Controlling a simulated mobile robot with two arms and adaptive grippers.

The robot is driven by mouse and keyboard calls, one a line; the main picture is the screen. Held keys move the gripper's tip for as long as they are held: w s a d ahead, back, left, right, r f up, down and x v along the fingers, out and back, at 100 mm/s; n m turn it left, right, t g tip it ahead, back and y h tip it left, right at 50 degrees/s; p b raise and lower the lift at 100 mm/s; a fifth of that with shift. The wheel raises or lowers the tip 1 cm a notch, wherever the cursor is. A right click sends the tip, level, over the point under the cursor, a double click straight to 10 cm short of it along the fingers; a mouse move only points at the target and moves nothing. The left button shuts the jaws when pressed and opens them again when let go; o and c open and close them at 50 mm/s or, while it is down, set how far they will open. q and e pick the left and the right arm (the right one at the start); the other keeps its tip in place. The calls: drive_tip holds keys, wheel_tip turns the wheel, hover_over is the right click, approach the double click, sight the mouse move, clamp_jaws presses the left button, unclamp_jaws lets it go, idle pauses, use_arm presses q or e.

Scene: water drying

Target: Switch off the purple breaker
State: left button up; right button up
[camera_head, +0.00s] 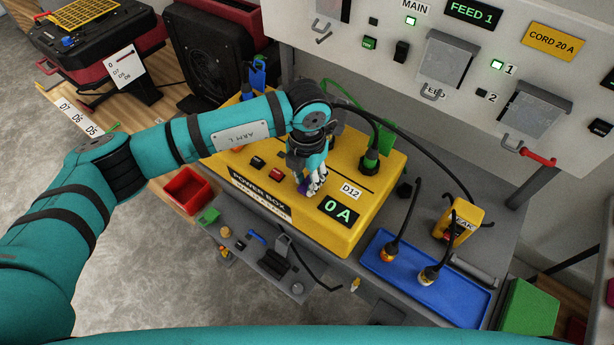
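The yellow power box (372,198) stands on the grey bench, with a green "0 A" display (339,210) and a "D12" label. A row of small switches runs along its top: a black one (257,163), a red one (276,175), and a purple one (301,187), taken as the purple breaker. My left gripper (311,184) points down over the purple switch, with its fingertips at or just above it. The fingers hide most of the switch, so its position and any contact cannot be told. The finger gap is unclear. My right gripper is out of view.
A green plug (371,160) with a black cable stands in the box beside my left gripper. A blue tray (457,300) with cable ends lies at the right. A red bin (187,190) is at the left. A breaker panel (460,20) rises behind.

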use_arm(q)
clamp_jaws()
drive_tip(key=shift+w+d+f+g+y+b, duration=0.2)
drive_tip(key=shift+g+y+b, duration=0.35)
drive_tip(key=shift+b, duration=0.55)
drive_tip(key=shift+w+g+b, duration=0.1)
drive_tip(key=shift+g+b, duration=0.2)
drive_tip(key=shift+g, duration=0.05)
drive_tip(key=shift+r+g+y, duration=0.1)
drive_tip(key=shift+g+y, duration=0.2)
drive_tip(key=shift+y, duration=0.05)
drive_tip(key=o, duration=0.6)
unclamp_jaws()
drive_tip(key=shift+c, duration=0.2)
drive_tip(key=shift+r, duration=0.15)
